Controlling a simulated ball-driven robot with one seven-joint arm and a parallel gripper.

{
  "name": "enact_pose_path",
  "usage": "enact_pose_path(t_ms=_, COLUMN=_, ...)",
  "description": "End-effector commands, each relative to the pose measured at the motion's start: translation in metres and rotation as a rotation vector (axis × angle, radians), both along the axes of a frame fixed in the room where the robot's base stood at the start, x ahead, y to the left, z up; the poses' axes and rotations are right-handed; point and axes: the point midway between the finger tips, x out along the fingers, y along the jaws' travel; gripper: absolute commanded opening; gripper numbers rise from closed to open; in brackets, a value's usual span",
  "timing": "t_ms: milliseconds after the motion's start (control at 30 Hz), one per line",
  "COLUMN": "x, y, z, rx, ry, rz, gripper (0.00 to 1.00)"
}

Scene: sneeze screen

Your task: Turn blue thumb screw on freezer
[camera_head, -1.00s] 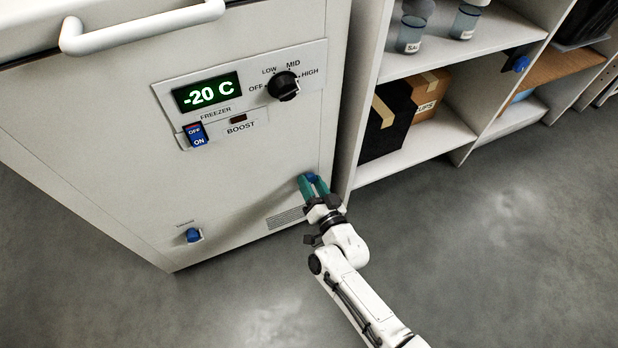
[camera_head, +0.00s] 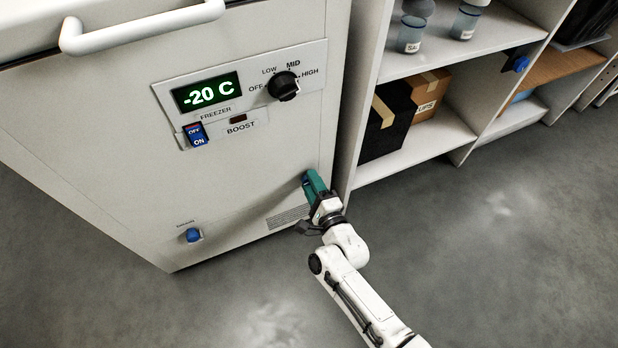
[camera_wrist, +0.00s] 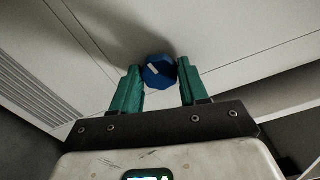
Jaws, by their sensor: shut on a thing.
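The freezer (camera_head: 110,160) is a large white cabinet filling the left of the head view. The blue thumb screw (camera_wrist: 159,72) sits on its lower right front, a faceted knob with a pale mark on its face. In the head view only a bit of blue shows at my fingertips. My gripper (camera_head: 312,182) has teal fingers and reaches the freezer front there. In the wrist view my gripper (camera_wrist: 160,80) has one finger on either side of the screw, shut on it.
On the freezer are a green display (camera_head: 207,92), a black dial (camera_head: 284,86), a blue rocker switch (camera_head: 196,134) and another blue knob (camera_head: 193,235) lower left. A white shelf unit (camera_head: 465,135) with boxes stands close on the right. The grey floor (camera_head: 500,250) in front is clear.

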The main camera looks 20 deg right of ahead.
Motion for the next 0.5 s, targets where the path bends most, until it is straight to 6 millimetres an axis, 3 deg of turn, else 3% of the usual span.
enact_pose_path(t_ms=67, x=0.0001, y=0.0008, z=-0.0006, rx=0.099, ry=0.002, rz=0.002, gripper=0.15)
enact_pose_path(t_ms=100, x=0.0001, y=0.0007, z=-0.0005, rx=0.102, ry=0.002, rz=0.002, gripper=0.47)
enact_pose_path(t_ms=300, x=0.0001, y=0.0002, z=-0.0004, rx=0.097, ry=0.001, rz=0.0, gripper=0.63)
enact_pose_path(t_ms=500, x=-0.0003, y=0.0001, z=-0.0002, rx=0.095, ry=0.001, rz=0.0, gripper=0.63)
